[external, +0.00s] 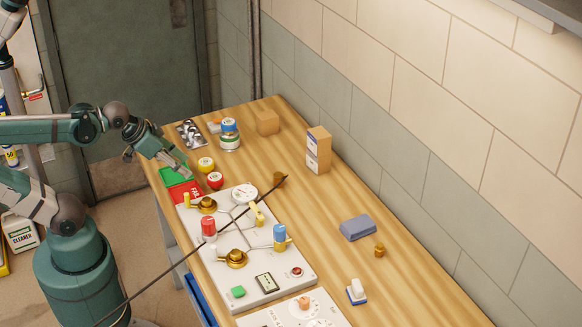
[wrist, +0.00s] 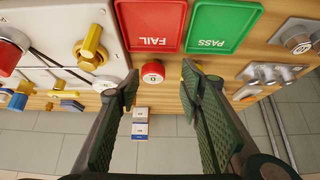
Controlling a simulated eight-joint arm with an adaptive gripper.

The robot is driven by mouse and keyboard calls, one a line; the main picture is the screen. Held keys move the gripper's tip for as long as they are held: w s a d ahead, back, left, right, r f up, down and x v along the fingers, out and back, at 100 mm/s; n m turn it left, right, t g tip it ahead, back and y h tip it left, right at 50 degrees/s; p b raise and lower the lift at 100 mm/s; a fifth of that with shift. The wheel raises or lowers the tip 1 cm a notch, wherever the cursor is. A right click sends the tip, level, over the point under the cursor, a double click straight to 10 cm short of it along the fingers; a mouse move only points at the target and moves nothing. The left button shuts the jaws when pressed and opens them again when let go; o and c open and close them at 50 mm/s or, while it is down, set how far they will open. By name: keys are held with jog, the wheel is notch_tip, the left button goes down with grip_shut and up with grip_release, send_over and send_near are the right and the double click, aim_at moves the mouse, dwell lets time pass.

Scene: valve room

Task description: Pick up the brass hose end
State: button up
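A small brass-brown piece (external: 279,179) sits by the upper end of a thin black hose (external: 160,282), beside the valve panel; it looks like the brass hose end, but it is too small to be sure. Another small brass fitting (external: 379,251) stands on the right of the bench. My gripper (external: 186,172) is over the green and red trays, apart from both brass pieces. In the wrist view my gripper (wrist: 160,80) is open, with nothing held between its fingers. A red round cap (wrist: 152,72) shows between the fingertips.
The valve panel (external: 264,285) has brass valves and raised yellow handles. The FAIL tray (wrist: 152,12) and PASS tray (wrist: 222,12) lie side by side. A tin (external: 230,142), a tall carton (external: 318,152) and a blue block (external: 357,227) stand on the bench. Bare wood (external: 310,215) lies right of the panel.

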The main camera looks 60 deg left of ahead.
jog(key=shift+r, duration=0.1)
jog(key=w+d+r+m+g+h+p, duration=0.1)
jog(key=w+d+r+m+p, duration=0.15)
jog(key=w+p, duration=0.35)
jog(key=w+d+r+m+g+h+p, duration=0.1)
jog(key=w+r+m+p, duration=0.2)
jog(key=w, duration=0.5)
jog(key=m+g+h+p, duration=0.15)
jog(key=m+p, duration=0.35)
jog(key=p, duration=0.5)
send_near(278, 175)
jog(key=shift+w+f, duration=0.7)
jog(key=shift+f, duration=0.25)
jog(key=shift+d+g, duration=0.25)
jog(key=shift+g, duration=0.2)
jog(key=shift+f, duration=0.15)
jog(key=shift+x, duration=1.15)
jog(key=shift+w+d+f, duration=0.1)
jog(key=shift+f, duration=0.05)
